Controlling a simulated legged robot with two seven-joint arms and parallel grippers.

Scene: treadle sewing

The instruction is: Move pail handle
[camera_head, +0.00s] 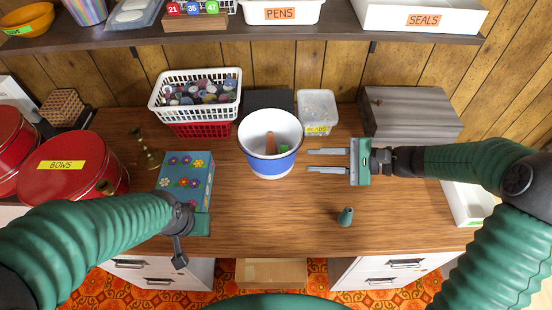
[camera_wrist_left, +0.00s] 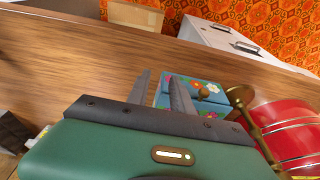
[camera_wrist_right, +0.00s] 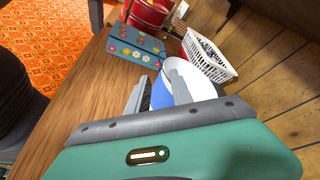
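A blue pail with a white rim and white inside (camera_head: 270,162) stands upright on the wooden desk, with an orange item and a green item in it. I cannot make out its handle. My right gripper (camera_head: 328,160) is open just right of the pail, fingers pointing at it; the pail (camera_wrist_right: 160,95) also shows beyond the fingers in the right wrist view. My left gripper (camera_wrist_left: 160,85) is open in the left wrist view, near the blue flowered box (camera_head: 186,178). In the head view its fingers are mostly hidden by my arm.
A white basket of spools (camera_head: 196,105) and a beads tub (camera_head: 318,108) stand behind the pail. A grey wooden box (camera_head: 410,112) is at back right. A small teal object (camera_head: 346,216) lies at front. Red tins (camera_head: 72,180) are at left.

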